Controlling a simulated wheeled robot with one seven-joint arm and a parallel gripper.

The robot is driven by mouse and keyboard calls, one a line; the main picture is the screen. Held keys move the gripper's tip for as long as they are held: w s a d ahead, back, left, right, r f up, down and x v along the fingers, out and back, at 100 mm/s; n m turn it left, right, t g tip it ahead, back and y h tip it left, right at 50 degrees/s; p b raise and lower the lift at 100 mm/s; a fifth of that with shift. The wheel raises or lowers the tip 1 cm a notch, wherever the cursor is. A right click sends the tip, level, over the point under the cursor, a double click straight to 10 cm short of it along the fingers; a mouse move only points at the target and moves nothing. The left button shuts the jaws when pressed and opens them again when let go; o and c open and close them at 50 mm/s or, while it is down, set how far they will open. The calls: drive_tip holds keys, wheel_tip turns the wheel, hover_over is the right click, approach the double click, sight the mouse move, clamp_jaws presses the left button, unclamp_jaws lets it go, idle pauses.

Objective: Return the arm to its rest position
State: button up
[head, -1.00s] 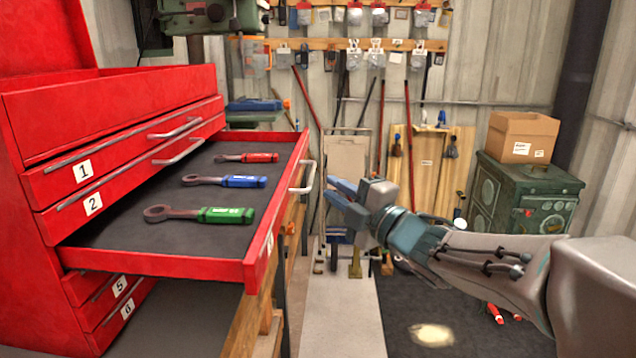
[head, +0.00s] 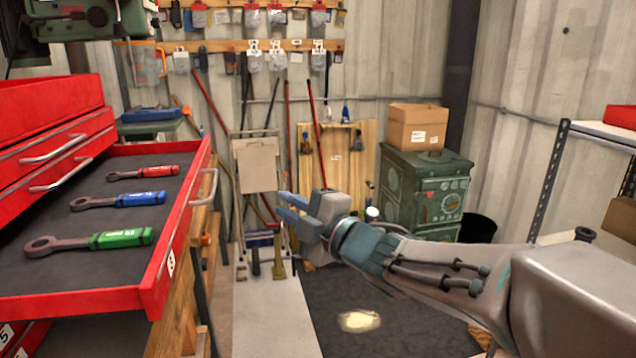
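My gripper (head: 284,204) is at the middle of the head view, with the arm reaching in from the right edge. Its two blue fingers point left and stand a little apart, with nothing between them. It is in the air to the right of the pulled-out drawer (head: 156,288) of the red tool chest, clear of the drawer handle.
The drawer holds a red wrench (head: 150,172), a blue wrench (head: 130,199) and a green wrench (head: 110,240). A green stove-like cabinet (head: 425,190) with a cardboard box (head: 416,127) stands behind. A shelf (head: 600,133) is at right. Open floor lies below my arm.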

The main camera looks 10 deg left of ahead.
drive_tip(key=s+d+f+m+h+p, duration=0.1)
drive_tip(key=d+f+m+h+p, duration=0.15)
drive_tip(key=d+m+h, duration=0.65)
drive_tip(key=d+f+m+h+p, duration=0.2)
drive_tip(key=d+m+h+p, duration=0.25)
drive_tip(key=d+m, duration=0.55)
drive_tip(key=s+d+f+m+g+p, duration=0.2)
drive_tip(key=s+d+m+g, duration=0.1)
drive_tip(key=s, duration=0.6)
drive_tip(key=s+d+f+m+g+h+p, duration=0.1)
drive_tip(key=s+d+f+m+g+p, duration=0.1)
drive_tip(key=s+g, duration=0.3)
drive_tip(key=s+d+m, duration=0.1)
drive_tip(key=s, duration=0.3)
drive_tip(key=shift+d+f+m+g, duration=0.2)
drive_tip(key=shift+m+g, duration=0.1)
drive_tip(key=shift+m, duration=0.1)
